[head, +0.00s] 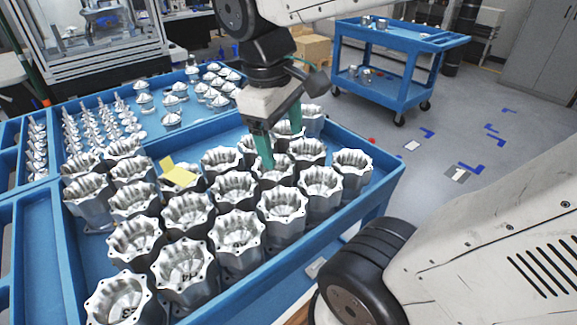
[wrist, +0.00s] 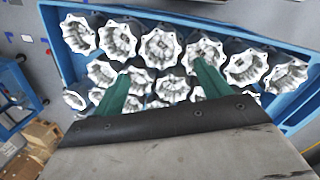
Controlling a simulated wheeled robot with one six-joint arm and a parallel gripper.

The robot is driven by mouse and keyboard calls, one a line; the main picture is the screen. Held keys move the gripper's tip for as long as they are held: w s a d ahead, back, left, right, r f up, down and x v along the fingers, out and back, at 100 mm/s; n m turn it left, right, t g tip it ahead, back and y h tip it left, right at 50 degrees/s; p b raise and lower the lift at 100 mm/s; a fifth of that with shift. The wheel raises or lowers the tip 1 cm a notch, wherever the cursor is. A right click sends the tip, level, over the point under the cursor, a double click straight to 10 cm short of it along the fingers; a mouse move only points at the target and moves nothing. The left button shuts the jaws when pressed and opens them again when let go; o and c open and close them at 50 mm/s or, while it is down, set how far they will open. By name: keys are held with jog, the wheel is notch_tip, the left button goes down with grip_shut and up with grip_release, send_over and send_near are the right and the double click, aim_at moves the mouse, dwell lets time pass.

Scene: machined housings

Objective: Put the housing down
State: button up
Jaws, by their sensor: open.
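Silver machined housings with scalloped rims stand upright in rows in a blue tray (head: 377,184). My gripper (head: 282,150) is open, its two green fingers pointing down among the housings at the tray's far side. One housing (head: 272,168) stands at the near finger, and another (head: 307,151) stands just to the right of the fingers. In the wrist view my gripper (wrist: 164,72) has its fingers spread wide, with a housing (wrist: 173,88) showing between them. I cannot tell whether either finger touches a housing. The lower parts of most housings are hidden by their neighbours.
A yellow piece (head: 179,174) lies on a housing left of my gripper. Smaller metal parts (head: 172,103) fill a blue tray behind. A blue cart (head: 385,88) stands at the back right, with open grey floor (head: 480,120) around it. Housings crowd the gripper closely.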

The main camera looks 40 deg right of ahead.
jog(key=s+a+f+m+t+y, duration=0.1)
jog(key=s+a+f+m, duration=0.1)
jog(key=s, duration=0.3)
jog(key=shift+a+m+t+y, duration=0.4)
jog(key=shift+a+m, duration=0.2)
jog(key=shift+m, duration=0.2)
jog(key=shift+f, duration=0.1)
